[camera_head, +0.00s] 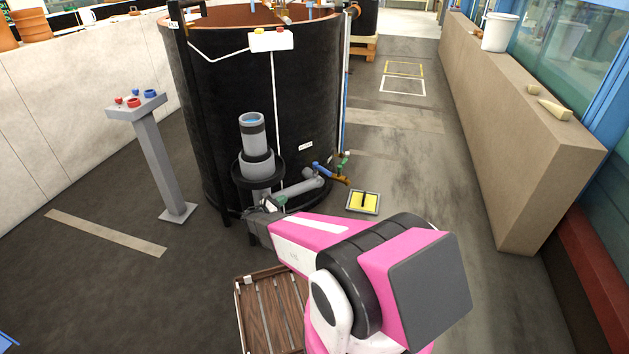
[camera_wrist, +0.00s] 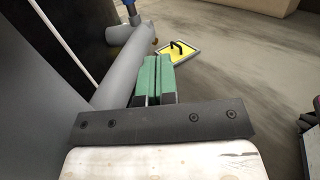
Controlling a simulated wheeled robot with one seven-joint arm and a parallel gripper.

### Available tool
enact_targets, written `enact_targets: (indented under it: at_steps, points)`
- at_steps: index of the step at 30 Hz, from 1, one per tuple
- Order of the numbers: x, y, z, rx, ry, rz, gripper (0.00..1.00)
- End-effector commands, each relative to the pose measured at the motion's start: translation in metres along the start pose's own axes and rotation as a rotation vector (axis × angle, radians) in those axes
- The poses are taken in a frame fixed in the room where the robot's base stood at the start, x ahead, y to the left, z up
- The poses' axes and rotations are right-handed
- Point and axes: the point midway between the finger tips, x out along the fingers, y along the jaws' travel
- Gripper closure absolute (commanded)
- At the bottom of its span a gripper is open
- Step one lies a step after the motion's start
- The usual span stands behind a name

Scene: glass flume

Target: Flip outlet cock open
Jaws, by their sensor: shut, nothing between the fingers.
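A grey outlet pipe (camera_head: 300,190) runs from the foot of the big black tank to a valve with a blue lever (camera_head: 323,171) and a brown spout (camera_head: 342,179). A green tap handle (camera_head: 343,164) stands just beyond it; I cannot tell which handle is the outlet cock. My gripper (camera_head: 275,202) is low by the tank, left of the blue lever. In the wrist view its green fingers (camera_wrist: 154,78) are shut together and empty, in front of the grey pipe (camera_wrist: 122,65). A blue part (camera_wrist: 130,8) shows at the top edge, apart from the fingers.
The black tank (camera_head: 280,100) rises close behind my gripper. A grey upright pipe (camera_head: 254,140) stands at its front. A yellow floor plate (camera_head: 362,201) lies right of the spout, and a slatted wooden crate (camera_head: 262,310) is below my arm. Floor farther right is clear.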

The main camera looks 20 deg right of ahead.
Motion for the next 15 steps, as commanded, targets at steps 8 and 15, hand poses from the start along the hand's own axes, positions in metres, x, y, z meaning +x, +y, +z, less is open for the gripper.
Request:
enact_targets:
  at_steps: [8, 15]
  points:
    - [0.033, 0.000, -0.001, 0.001, 0.001, -0.003, 1.00]
    - [0.078, 0.000, -0.001, 0.001, 0.001, -0.002, 1.00]
